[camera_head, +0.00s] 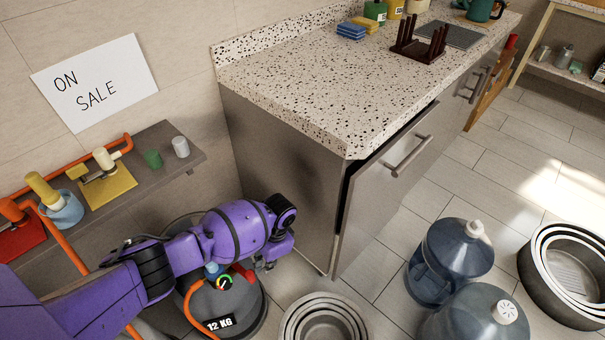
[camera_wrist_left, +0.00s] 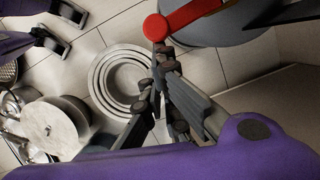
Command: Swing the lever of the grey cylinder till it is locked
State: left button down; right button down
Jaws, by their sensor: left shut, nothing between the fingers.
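The grey cylinder (camera_head: 251,304), labelled 12 KG, stands on the floor below the shelf, partly hidden by my left arm. Its top also shows in the left wrist view (camera_wrist_left: 230,28). Its red lever (camera_wrist_left: 192,14) ends in a round knob. In the head view only a bit of the lever (camera_head: 243,273) shows beside a small coloured gauge. My left gripper (camera_head: 266,266) is shut and empty, at the right of the cylinder's top. In the left wrist view its fingertips (camera_wrist_left: 161,58) are close by the knob; I cannot tell whether they touch. A dark forked part at that view's top left may be my right gripper.
Nested pans (camera_head: 325,318) stand on the floor right of the cylinder. A counter cabinet (camera_head: 285,190) rises behind my gripper, its drawer (camera_head: 400,155) slightly open. Large water bottles (camera_head: 452,262) stand at right. A shelf (camera_head: 180,166) with taps runs along the wall.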

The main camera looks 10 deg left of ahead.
pick_arm(q)
jog(key=shift+r, duration=0.1)
jog(key=v, duration=1.2)
